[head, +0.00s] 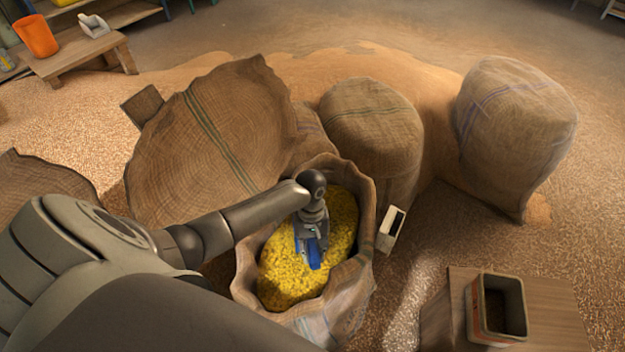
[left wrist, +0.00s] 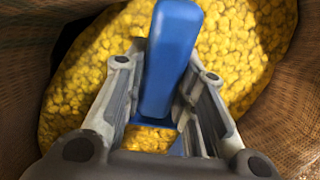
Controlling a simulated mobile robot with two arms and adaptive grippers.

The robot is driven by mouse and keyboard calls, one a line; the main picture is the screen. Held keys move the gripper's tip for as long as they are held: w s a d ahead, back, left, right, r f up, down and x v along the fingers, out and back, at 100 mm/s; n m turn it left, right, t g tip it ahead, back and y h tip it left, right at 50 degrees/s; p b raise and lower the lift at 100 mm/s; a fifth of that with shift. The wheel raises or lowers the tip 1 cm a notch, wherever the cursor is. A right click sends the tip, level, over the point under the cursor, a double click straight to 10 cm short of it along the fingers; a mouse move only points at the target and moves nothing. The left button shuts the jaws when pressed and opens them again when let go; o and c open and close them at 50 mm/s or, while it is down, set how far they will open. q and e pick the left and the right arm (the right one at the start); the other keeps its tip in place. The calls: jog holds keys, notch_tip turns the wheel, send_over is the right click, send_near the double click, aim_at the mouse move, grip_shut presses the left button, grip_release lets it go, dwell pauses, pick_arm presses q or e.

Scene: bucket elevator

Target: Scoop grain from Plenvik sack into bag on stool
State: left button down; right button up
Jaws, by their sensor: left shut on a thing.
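The open burlap sack (head: 362,270) stands at the centre, full of yellow grain (head: 283,268). The grain also fills much of the left wrist view (left wrist: 240,35). My left gripper (head: 312,238) is inside the sack mouth, close over the grain. It is shut on a blue scoop (head: 315,253), whose blue handle (left wrist: 170,60) shows between the fingers in the left wrist view. The scoop's bowl is hidden. A square open container (head: 470,312), dark inside, stands on a wooden stool (head: 556,318) at lower right; I cannot tell that it is a bag. No Plenvik name is readable.
A white-and-dark card (head: 387,241) is at the sack's right side. Full sacks stand behind (head: 375,130) and at right (head: 515,120); a large striped sack (head: 160,160) lies left. An orange bucket (head: 36,36) and white scoop (head: 93,25) sit on a bench (head: 85,62).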

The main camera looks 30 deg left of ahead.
pick_arm(q)
jog(key=shift+t+y, duration=0.7)
jog(key=shift+t, duration=0.2)
jog(key=shift+s+d+r+p, duration=0.15)
jog(key=shift+r+p, duration=1.05)
jog(key=shift+p, duration=0.45)
jog(key=shift+s+d+r+p, duration=0.15)
jog(key=shift+r+p, duration=1)
jog(key=shift+p, duration=0.55)
jog(key=shift+s+d+r+p, duration=0.15)
jog(key=shift+r+p, duration=1.05)
jog(key=shift+p, duration=0.45)
jog(key=s+p, duration=0.1)
jog(key=s+d+t+y+p, duration=0.1)
jog(key=p, duration=0.1)
jog(key=shift+d+r, duration=0.15)
jog(key=shift+d, duration=0.15)
jog(key=shift+t+y, duration=0.3)
jog(key=shift+t, duration=0.1)
jog(key=r+p, duration=0.2)
jog(key=p, duration=0.1)
jog(key=r+p, duration=0.2)
jog(key=shift+s+d, duration=0.3)
jog(key=shift+s, duration=0.05)
